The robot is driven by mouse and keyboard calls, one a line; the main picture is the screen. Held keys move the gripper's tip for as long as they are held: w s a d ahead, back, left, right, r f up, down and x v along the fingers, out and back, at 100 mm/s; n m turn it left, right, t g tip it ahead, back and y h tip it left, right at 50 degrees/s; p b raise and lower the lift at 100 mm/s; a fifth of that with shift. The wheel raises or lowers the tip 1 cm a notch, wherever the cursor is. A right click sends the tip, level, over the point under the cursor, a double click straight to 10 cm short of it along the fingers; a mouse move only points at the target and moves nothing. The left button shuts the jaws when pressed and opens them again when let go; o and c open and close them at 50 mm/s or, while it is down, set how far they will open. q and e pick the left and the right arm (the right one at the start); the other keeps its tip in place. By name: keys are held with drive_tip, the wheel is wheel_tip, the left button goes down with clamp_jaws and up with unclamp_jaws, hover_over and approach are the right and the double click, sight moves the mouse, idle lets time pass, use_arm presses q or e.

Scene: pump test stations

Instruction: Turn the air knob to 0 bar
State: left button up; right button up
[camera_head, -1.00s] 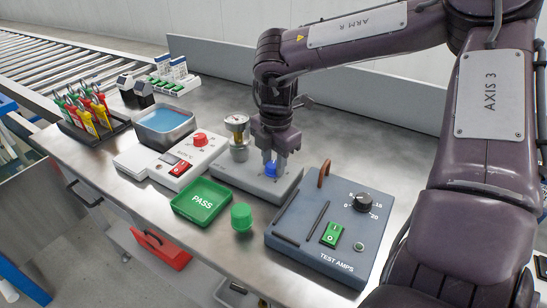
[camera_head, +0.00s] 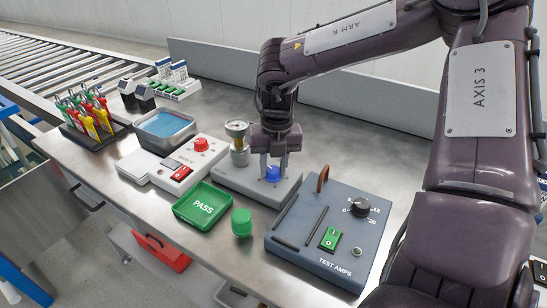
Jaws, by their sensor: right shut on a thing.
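The fingers hide part of the knob. The gauge face is too small to read, and no scale at the knob can be made out. My left gripper is not in view.
A white box with a red knob (camera_head: 201,145) is to the left.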

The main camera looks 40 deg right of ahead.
drive_tip(key=n, duration=0.2)
drive_tip(key=shift+w+r+n, duration=0.1)
drive_tip(key=shift+r+n, duration=0.05)
drive_tip(key=shift+n, duration=0.25)
drive_tip(key=n, duration=0.2)
drive_tip(key=shift+n+p, duration=0.35)
drive_tip(key=shift+n, duration=0.05)
drive_tip(key=n, duration=0.5)
drive_tip(key=shift+g, duration=0.3)
drive_tip(key=shift+n+p, duration=0.3)
drive_tip(key=shift+n, duration=0.7)
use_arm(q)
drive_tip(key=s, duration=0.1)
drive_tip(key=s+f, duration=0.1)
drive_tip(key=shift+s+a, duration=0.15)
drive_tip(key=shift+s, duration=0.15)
use_arm(e)
drive_tip(key=shift+n, duration=0.3)
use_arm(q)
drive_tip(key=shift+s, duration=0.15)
use_arm(e)
drive_tip(key=shift+w, duration=0.1)
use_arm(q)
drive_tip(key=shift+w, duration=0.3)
use_arm(e)
drive_tip(key=o, duration=1)
drive_tip(key=shift+c, duration=0.2)
